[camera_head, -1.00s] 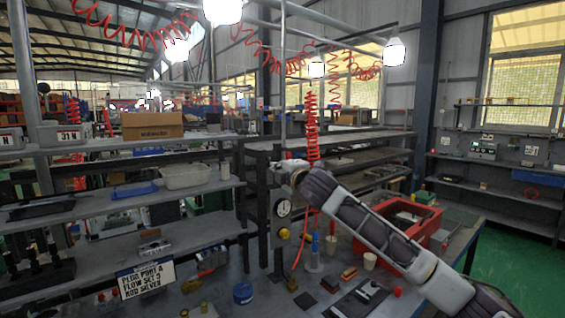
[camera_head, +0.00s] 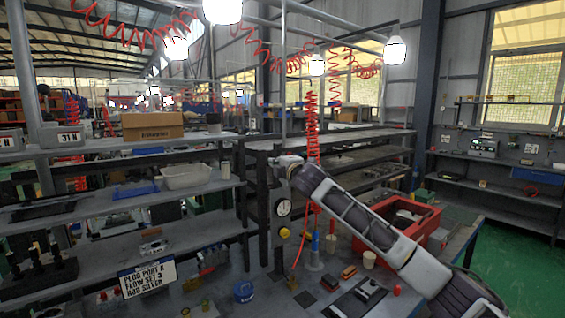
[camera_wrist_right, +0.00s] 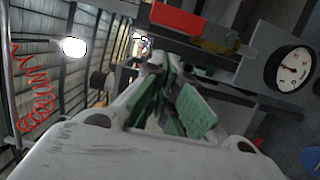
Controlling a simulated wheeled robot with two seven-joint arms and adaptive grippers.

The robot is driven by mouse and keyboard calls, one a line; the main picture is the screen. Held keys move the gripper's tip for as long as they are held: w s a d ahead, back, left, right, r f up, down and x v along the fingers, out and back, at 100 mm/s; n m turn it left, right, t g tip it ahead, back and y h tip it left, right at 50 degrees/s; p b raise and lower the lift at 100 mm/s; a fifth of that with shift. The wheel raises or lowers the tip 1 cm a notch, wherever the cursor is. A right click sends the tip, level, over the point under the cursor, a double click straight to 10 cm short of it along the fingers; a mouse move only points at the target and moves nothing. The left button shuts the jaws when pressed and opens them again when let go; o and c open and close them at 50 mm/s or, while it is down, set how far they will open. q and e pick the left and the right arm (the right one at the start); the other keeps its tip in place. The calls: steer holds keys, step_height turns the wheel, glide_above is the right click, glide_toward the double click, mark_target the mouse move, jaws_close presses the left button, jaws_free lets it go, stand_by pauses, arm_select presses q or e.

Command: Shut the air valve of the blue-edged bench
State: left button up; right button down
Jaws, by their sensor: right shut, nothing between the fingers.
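The grey bench (camera_head: 463,240) with a blue strip on its right edge spans the lower middle and right of the head view. A dark upright panel at its back carries a white round gauge (camera_head: 283,208) and a yellow knob (camera_head: 284,232). The gauge (camera_wrist_right: 291,69) also shows in the right wrist view. My right gripper (camera_head: 279,160) is above the gauge in the head view; its fingers look small there. In the wrist view the green-padded fingers (camera_wrist_right: 172,100) are shut and empty. A red bar (camera_wrist_right: 178,18) and a yellow-brown part (camera_wrist_right: 225,36) lie beyond them; I cannot tell whether these are the valve. My left gripper is out of view.
A red open box (camera_head: 425,222) stands on the bench behind my right forearm. A coiled red hose (camera_head: 312,125) hangs near the gripper. A label sign (camera_head: 147,278) stands at left.

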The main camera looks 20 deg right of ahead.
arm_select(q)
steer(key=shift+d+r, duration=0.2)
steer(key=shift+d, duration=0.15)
arm_select(e)
steer(key=shift+w+d, duration=0.3)
steer(key=shift+d, duration=0.6)
